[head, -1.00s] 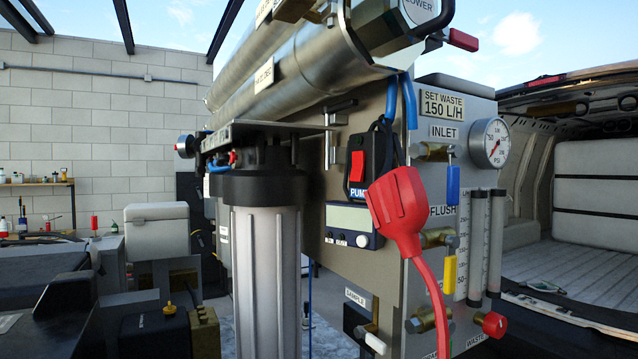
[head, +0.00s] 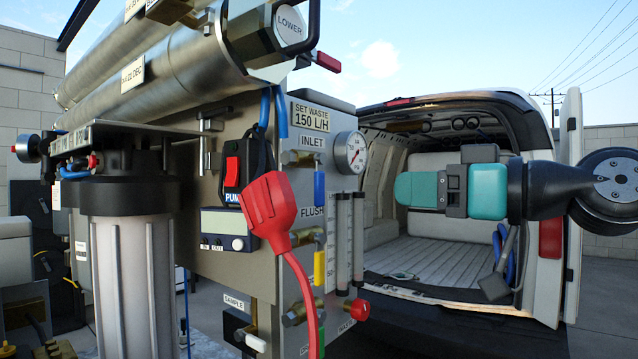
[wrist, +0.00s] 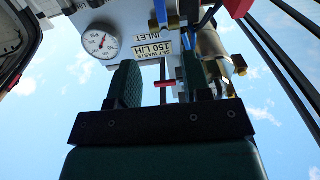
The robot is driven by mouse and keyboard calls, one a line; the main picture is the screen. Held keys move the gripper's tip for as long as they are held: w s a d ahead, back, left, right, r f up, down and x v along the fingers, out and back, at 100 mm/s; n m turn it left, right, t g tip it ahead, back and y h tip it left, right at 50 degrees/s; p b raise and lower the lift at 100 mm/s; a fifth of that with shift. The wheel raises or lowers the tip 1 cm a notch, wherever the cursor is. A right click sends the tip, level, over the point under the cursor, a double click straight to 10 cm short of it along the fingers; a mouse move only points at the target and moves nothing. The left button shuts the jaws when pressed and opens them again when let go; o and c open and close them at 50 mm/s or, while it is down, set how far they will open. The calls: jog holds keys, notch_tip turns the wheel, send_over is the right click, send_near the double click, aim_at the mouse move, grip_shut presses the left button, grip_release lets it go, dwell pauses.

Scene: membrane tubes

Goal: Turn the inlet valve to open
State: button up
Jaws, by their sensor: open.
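The inlet valve has a blue lever (head: 319,187) that hangs straight down below the INLET label (head: 303,157) on the grey panel. In the wrist view the panel is upside down, and the blue lever (wrist: 160,12) shows at the top edge, beyond the INLET label. My gripper (head: 404,188) comes in from the right, level with the lever, and points left toward the panel. In the wrist view my gripper (wrist: 160,78) has its two green fingers apart with nothing held between them. It looks clear of the lever; the exact distance cannot be told.
A pressure gauge (head: 350,152) sits right of the INLET label. Below are a yellow flush lever (head: 319,268), flow tubes (head: 350,240) and a red knob (head: 359,309). A red plug (head: 269,211) with its cable hangs left of the levers. An open van (head: 430,215) stands behind.

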aim_at(322, 187)
jog(key=p+x, duration=0.7)
jog(key=x, duration=0.8)
jog(key=shift+w+a, duration=0.1)
jog(key=shift+f, duration=0.1)
grip_shut()
